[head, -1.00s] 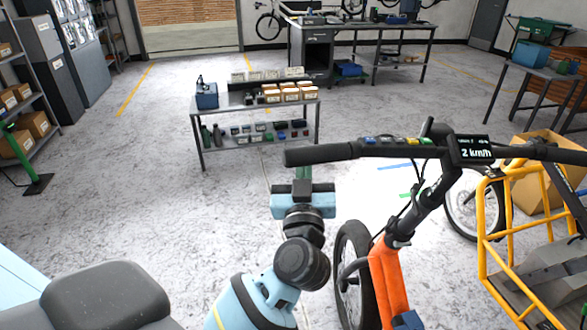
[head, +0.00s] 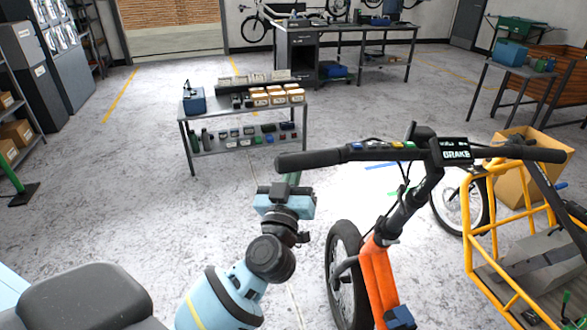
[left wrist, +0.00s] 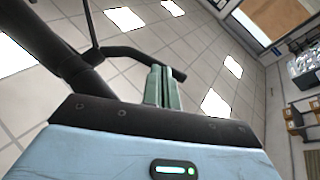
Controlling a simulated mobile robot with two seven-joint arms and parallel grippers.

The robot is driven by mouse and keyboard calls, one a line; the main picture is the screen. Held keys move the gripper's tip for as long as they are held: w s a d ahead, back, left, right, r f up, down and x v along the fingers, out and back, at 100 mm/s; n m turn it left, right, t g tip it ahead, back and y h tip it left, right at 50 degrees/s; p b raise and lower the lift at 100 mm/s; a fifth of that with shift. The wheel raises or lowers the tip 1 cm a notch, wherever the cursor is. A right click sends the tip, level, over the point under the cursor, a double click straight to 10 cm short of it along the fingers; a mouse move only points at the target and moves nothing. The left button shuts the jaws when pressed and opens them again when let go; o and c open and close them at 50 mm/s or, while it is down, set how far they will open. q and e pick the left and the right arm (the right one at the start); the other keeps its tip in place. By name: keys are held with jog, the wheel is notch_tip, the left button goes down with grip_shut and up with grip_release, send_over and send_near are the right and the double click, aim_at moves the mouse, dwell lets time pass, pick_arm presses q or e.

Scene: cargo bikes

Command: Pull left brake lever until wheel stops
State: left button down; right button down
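The cargo bike's handlebar (head: 345,151) has a long black left grip. Its display (head: 456,150) reads "BRAKE". I cannot make out the left brake lever clearly; it is hidden or too dark against the grip. My left gripper (head: 293,178) is just below the left grip, fingers pointing up toward it. The front wheel (head: 332,262) stands below the handlebar. My right gripper is out of view.
The bike's orange frame (head: 378,272) and yellow cargo frame (head: 470,215) are to the right of my left arm. A cardboard box (head: 510,180) is behind the cargo frame. A low shelf table (head: 190,135) stands ahead. The floor between is clear.

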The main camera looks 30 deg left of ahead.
pick_arm(q)
jog(key=shift+r, duration=0.15)
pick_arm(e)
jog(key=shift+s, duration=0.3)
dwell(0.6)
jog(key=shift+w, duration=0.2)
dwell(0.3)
